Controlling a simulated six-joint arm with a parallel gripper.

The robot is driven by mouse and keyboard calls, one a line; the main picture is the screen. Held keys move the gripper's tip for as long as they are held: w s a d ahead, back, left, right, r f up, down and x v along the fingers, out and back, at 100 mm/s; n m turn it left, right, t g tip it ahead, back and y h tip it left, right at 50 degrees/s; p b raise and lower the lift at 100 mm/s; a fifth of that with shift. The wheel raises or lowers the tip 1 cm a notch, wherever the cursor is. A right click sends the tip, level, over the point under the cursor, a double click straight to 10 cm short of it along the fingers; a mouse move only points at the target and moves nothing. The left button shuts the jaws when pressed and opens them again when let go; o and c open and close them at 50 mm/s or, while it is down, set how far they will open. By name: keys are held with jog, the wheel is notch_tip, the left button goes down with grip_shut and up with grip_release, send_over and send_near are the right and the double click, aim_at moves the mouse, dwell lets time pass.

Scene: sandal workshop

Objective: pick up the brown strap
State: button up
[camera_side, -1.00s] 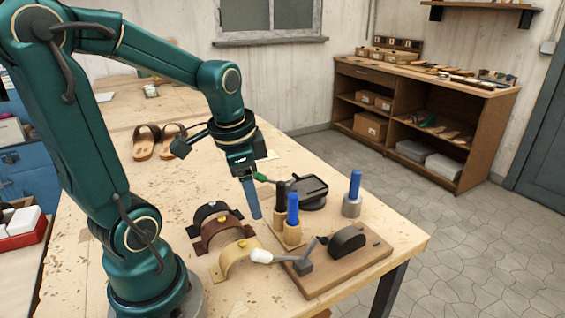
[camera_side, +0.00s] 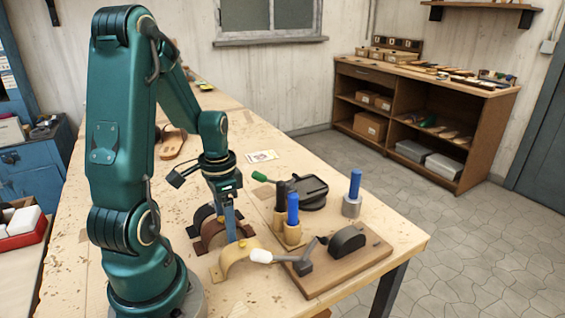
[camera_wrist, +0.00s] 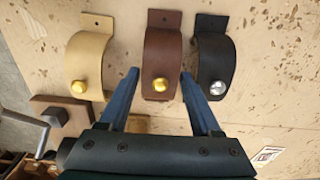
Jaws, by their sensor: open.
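The brown strap (camera_wrist: 162,58) is an arched band with a gold stud, in the middle of a row of three in the wrist view. It also shows in the side view (camera_side: 213,234), partly hidden behind my gripper. My gripper (camera_wrist: 158,75) is open, with one blue finger on each side of the brown strap near its stud end. I cannot tell whether the fingers touch it. The tan strap (camera_wrist: 88,60) is on its left and the black strap (camera_wrist: 213,60) on its right in the wrist view.
A wooden board (camera_side: 333,278) with a lever clamp and a black rounded block lies right of the straps. Blue-handled and black-handled tools (camera_side: 292,208) stand near it. A sandal (camera_side: 172,143) and a small card (camera_side: 262,156) lie farther back on the table.

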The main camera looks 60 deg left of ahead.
jog(key=shift+c, duration=0.3)
grip_shut()
